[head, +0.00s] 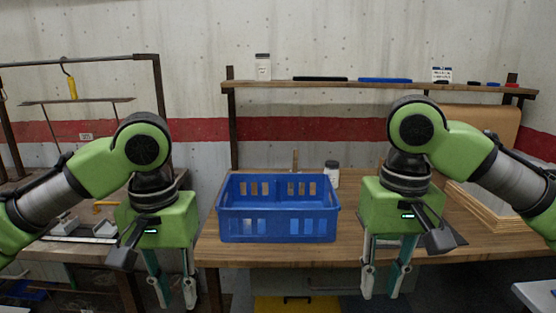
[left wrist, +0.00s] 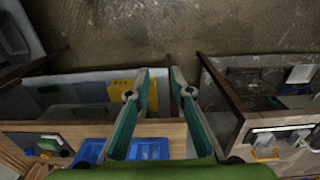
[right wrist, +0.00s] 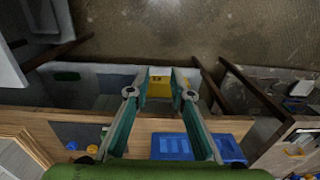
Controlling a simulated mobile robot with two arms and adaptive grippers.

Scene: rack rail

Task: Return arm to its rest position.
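My left gripper (head: 176,296) hangs pointing down at the left of the head view, in front of the gap between the two benches. Its fingers are apart with nothing between them, as the left wrist view (left wrist: 162,82) also shows. My right gripper (head: 383,286) hangs pointing down in front of the wooden bench, right of the blue crate. Its fingers are apart and empty, also in the right wrist view (right wrist: 160,80). Both arms are bent at the elbow, one on each side of the crate.
A blue crate (head: 277,228) stands on the wooden bench (head: 350,240). A shelf (head: 300,85) runs above with small items. A metal rack and another bench stand at left. A yellow box (head: 297,305) is below the bench.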

